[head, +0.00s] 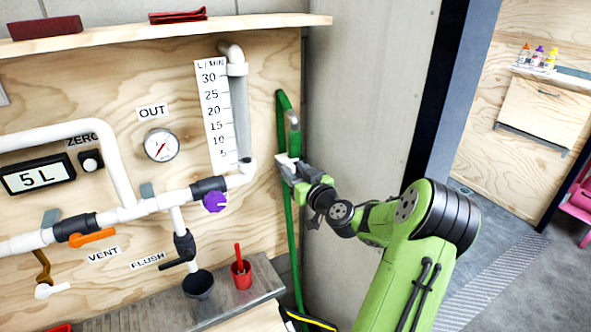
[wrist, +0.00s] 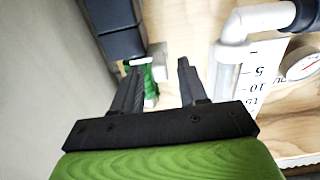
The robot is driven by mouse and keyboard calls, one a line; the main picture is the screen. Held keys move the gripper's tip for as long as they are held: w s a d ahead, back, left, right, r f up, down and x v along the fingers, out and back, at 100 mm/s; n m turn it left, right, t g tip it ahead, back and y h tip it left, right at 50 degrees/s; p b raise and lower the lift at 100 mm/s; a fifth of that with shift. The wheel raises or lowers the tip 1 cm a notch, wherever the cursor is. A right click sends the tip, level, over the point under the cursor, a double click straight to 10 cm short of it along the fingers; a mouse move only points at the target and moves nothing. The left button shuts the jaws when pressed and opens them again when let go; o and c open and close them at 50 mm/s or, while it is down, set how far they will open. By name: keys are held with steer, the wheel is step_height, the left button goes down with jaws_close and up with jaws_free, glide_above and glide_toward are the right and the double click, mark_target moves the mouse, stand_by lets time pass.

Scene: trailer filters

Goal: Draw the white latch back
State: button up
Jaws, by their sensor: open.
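A small white piece (head: 285,160), which looks like the white latch, sits beside the green hose (head: 282,120) near the panel's right edge. My gripper (head: 298,172) is right at it and covers part of it. In the wrist view, my gripper (wrist: 157,65) is open, its two dark fingers apart. A white piece (wrist: 162,55) shows around the fingertips, with a bit of green (wrist: 150,78) behind the left finger. I cannot tell whether a finger touches the white piece.
A grey wall (head: 360,110) stands just right of the hose. The plywood panel carries white pipes (head: 150,207), a purple knob (head: 215,201), an orange valve handle (head: 92,237) and a gauge (head: 161,145). A red cup (head: 241,275) stands on the bench below. A dark block (wrist: 110,30) is beyond the left finger.

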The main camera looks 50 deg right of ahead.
jaws_close()
steer(key=shift+a, duration=0.1)
steer(key=shift+w+a+b, duration=0.2)
steer(key=shift+a+b, duration=0.35)
steer(key=shift+w+a+b, duration=0.15)
steer(key=shift+a+b, duration=0.35)
steer(key=shift+a, duration=0.05)
jaws_free()
steer(key=shift+a, duration=0.15)
